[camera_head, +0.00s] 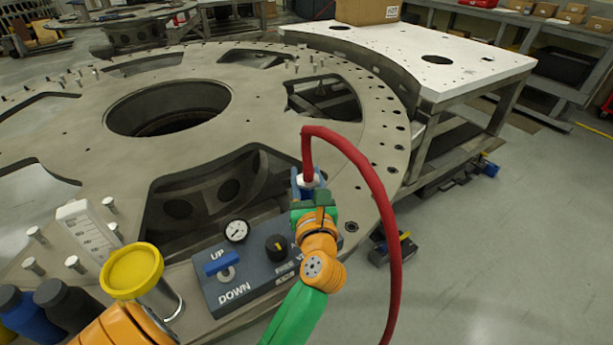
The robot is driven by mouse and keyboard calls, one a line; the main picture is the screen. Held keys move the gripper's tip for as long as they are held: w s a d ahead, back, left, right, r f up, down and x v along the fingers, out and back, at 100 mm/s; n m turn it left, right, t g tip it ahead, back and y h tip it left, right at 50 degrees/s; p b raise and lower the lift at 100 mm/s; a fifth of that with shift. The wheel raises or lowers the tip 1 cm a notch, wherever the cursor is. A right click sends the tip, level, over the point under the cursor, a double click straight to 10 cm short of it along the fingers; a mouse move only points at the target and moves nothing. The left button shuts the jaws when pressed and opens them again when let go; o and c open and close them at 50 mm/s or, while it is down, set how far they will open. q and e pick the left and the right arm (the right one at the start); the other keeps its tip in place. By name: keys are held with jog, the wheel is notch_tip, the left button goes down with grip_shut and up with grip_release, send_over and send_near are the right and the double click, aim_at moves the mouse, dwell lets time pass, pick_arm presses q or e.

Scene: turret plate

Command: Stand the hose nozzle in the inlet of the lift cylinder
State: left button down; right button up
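The red hose (371,178) rises from my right gripper (308,183), arcs over to the right and runs down out of the bottom edge. Its white nozzle end (308,181) sits between the blue fingers, which look shut on it; the nozzle's lower part is hidden by the gripper. The gripper is over the front rim of the turret plate (262,120). A yellow-topped metal cylinder (160,298), possibly the lift cylinder, stands at lower left; no inlet is clear. An orange link of my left arm shows at the bottom left; its gripper is out of view.
A control box (245,270) with an UP/DOWN switch, gauge (236,231) and black knob (277,247) is left of my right arm. Several studs and a white scale block (88,230) stand at left. Dark and blue bottles (65,303) are at bottom left.

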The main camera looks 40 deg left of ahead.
pick_arm(q)
jog(key=shift+f+b, duration=0.35)
jog(key=shift+f, duration=0.1)
jog(key=shift+c, duration=1.7)
grip_release()
